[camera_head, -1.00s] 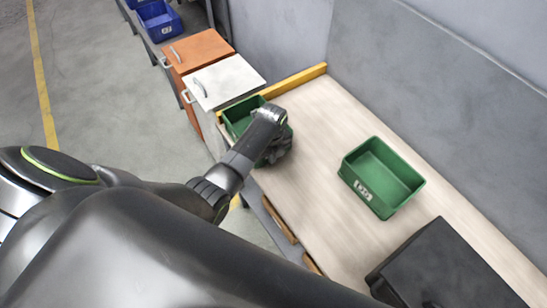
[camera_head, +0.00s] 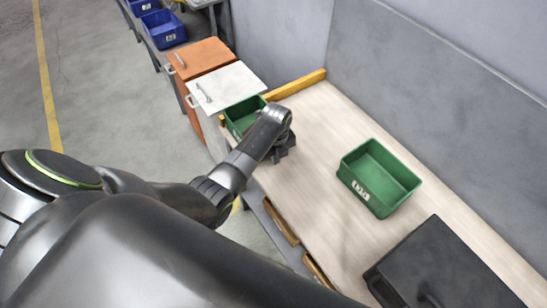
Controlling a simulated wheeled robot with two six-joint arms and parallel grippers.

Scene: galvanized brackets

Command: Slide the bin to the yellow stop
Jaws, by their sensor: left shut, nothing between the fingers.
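A green bin (camera_head: 240,119) stands at the far left end of the wooden bench, close along the yellow stop (camera_head: 298,84). Whether it touches the stop cannot be made out. My left gripper (camera_head: 283,152) is shut and empty, low over the bench at the near right side of this bin. My left forearm and wrist hide part of the bin and any contact between them. My right gripper is not in view.
A second green bin (camera_head: 378,178) with a white label stands at the bench's right. A black box (camera_head: 445,268) lies nearer. A white cabinet (camera_head: 226,84) and an orange cabinet (camera_head: 199,57) stand beyond the stop. A grey wall backs the bench; its middle (camera_head: 315,190) is clear.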

